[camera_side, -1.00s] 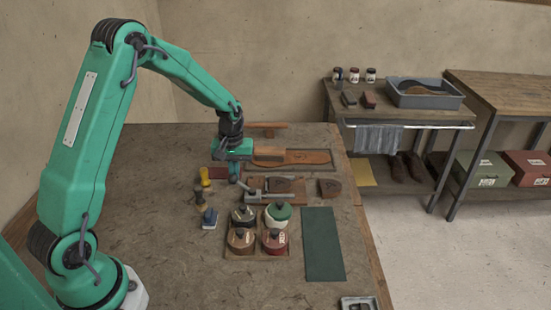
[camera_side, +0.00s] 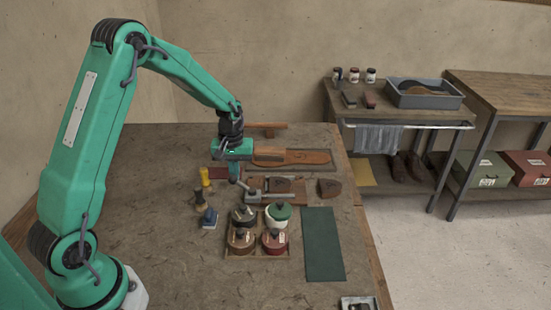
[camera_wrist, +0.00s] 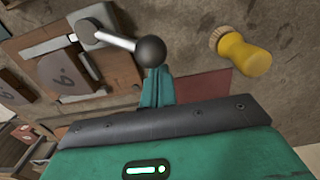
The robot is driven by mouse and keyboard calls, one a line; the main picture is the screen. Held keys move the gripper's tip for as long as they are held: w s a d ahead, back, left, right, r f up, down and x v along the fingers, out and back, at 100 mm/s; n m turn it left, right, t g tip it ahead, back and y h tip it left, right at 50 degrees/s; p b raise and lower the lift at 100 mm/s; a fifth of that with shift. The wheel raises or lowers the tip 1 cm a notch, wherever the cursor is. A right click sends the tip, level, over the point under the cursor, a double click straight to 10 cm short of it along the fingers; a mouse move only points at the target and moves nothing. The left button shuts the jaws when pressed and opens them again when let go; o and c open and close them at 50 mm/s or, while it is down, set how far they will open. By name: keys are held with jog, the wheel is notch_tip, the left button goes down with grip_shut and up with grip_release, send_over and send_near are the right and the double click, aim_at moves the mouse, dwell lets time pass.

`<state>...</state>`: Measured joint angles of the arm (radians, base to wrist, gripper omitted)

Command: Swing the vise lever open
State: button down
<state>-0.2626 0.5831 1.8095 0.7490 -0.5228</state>
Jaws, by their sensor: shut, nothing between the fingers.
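The vise (camera_side: 292,197) is a wooden block with a brown piece marked with a digit on it, on the workbench; it also shows in the wrist view (camera_wrist: 108,62). Its lever (camera_side: 247,188) is a metal rod with a black ball knob at the end. In the wrist view the lever (camera_wrist: 115,40) runs from a round grey pivot rightward to the knob (camera_wrist: 150,51). My gripper (camera_side: 235,178) is shut and empty, pointing down by the knob. In the wrist view its green fingertips (camera_wrist: 158,74) are right beside the knob; I cannot tell if they touch.
Several jars and tins sit in a holder (camera_side: 240,251) in front of the vise. A green mat (camera_side: 323,245) lies to the right. A sole-shaped piece (camera_side: 308,157) lies behind.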

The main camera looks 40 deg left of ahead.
jog(key=shift+s+d, duration=0.1)
dwell(0.6)
jog(key=shift+s+d, duration=0.35)
jog(key=shift+s, duration=0.2)
jog(key=shift+s+d, duration=0.3)
jog(key=shift+s, duration=0.25)
